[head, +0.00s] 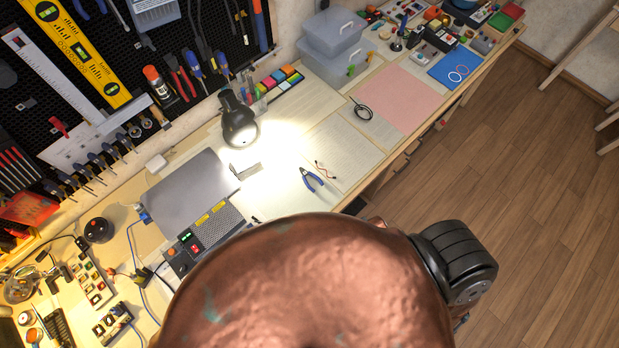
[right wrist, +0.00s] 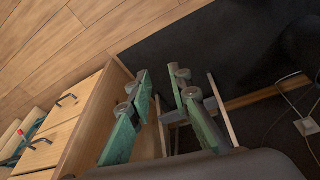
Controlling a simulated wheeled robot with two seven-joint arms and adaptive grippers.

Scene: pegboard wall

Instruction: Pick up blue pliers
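The blue pliers (head: 312,179) lie on the lit worktop in the head view, just right of the desk lamp's bright patch and near the table's front edge. Nothing holds them. My right gripper (right wrist: 158,75) shows only in the right wrist view. Its two green fingers are apart with nothing between them, beside a wooden drawer cabinet (right wrist: 62,118) and over the floor. The pliers are not in that view. My left gripper is in neither view.
A black desk lamp (head: 238,122) stands behind the pliers. A grey pad (head: 190,190) and a control box (head: 208,232) lie to their left. A small wire (head: 325,170) lies close by. Pliers with blue handles (head: 194,66) hang on the pegboard. A pink sheet (head: 398,98) lies farther right.

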